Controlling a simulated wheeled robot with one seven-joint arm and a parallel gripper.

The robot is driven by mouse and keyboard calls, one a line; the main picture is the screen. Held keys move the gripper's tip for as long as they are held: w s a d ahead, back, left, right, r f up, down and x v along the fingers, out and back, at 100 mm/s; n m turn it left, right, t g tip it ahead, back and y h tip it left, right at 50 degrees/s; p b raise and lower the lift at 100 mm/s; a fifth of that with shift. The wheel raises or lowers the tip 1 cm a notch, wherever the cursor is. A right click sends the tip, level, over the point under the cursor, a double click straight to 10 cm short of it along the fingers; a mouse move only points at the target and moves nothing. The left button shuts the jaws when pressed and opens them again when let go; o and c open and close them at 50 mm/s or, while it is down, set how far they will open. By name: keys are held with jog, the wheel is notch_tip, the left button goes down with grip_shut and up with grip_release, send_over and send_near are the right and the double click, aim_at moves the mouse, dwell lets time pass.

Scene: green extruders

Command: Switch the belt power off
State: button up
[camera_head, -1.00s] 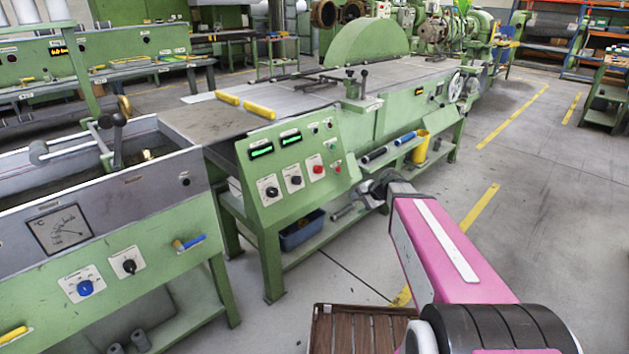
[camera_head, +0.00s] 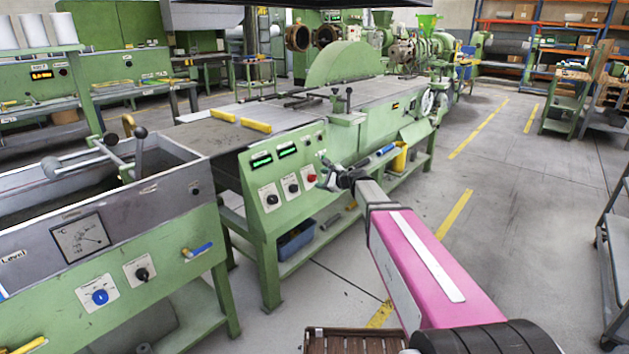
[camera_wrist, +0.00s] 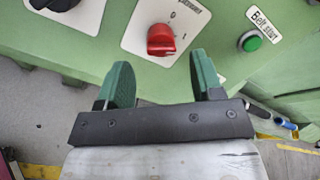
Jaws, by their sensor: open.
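The red rotary switch (camera_wrist: 161,40) sits on a white plate marked 0 and with a partly legible label, on the green control panel (camera_head: 262,222). In the wrist view it lies just beyond and between the two green fingertips of my gripper (camera_wrist: 160,68). The fingers are apart with nothing between them, and do not appear to touch the switch. I cannot tell which mark the switch points to. A green button (camera_wrist: 250,41) labelled "Belt start" is to its right. In the head view my gripper (camera_head: 325,170) is at the panel's right side, by the red switch (camera_head: 311,178).
Two black knobs, one at the left (camera_head: 270,199) and one nearer (camera_head: 291,188), stand left of the red switch under lit green displays (camera_head: 262,160). The belt table (camera_head: 215,135) is behind. Open floor (camera_head: 430,200) lies to the right.

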aim_at(316, 178)
jog(key=shift+x, duration=2.35)
jog(key=c, duration=0.9)
